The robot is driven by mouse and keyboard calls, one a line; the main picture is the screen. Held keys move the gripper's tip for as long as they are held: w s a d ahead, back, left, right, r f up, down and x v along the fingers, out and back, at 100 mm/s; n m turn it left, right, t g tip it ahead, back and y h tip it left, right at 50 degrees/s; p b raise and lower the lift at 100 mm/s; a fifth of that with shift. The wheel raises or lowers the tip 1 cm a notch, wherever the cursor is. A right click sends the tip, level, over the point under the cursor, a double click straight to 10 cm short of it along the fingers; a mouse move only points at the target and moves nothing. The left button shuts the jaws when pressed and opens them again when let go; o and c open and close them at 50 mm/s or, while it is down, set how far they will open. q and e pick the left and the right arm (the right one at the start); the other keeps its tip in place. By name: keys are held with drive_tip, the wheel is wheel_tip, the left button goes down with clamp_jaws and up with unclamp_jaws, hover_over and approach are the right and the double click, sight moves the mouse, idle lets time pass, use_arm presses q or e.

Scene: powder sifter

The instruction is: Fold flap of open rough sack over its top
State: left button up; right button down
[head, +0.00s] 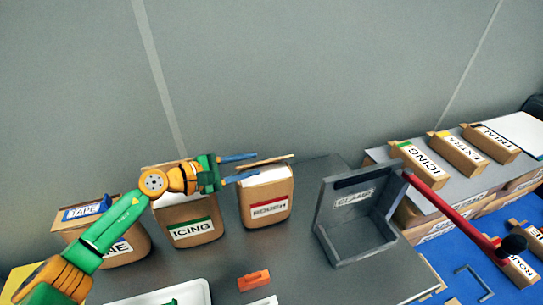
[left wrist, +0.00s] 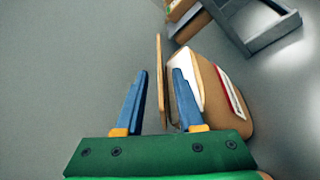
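The rough sack (head: 265,198) is a brown sack with a red-edged label reading "ROUGH". It stands on the grey table with a white top face. Its thin brown flap (head: 265,160) stands up along the back edge. My left gripper (head: 247,168) is open at the sack's left end, near the flap. In the left wrist view, the two blue fingers (left wrist: 159,88) are spread with the flap (left wrist: 161,80) between them, seen edge-on. The right finger overlaps the sack's white top (left wrist: 187,78); I cannot tell whether they touch. My right gripper is not in view.
The icing sack (head: 192,222) stands left of the rough sack, partly behind my left arm, with another sack (head: 130,245) farther left. A grey clamp frame (head: 350,260) with a red handle (head: 440,202) stands to the right. An orange block (head: 254,280) and white tray (head: 205,297) lie in front.

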sight(265, 162)
use_arm(q)
drive_tip(key=x, duration=0.5)
drive_tip(key=shift+d, duration=0.2)
drive_tip(key=shift+a, duration=0.15)
drive_tip(key=shift+c, duration=0.7)
clamp_jaws()
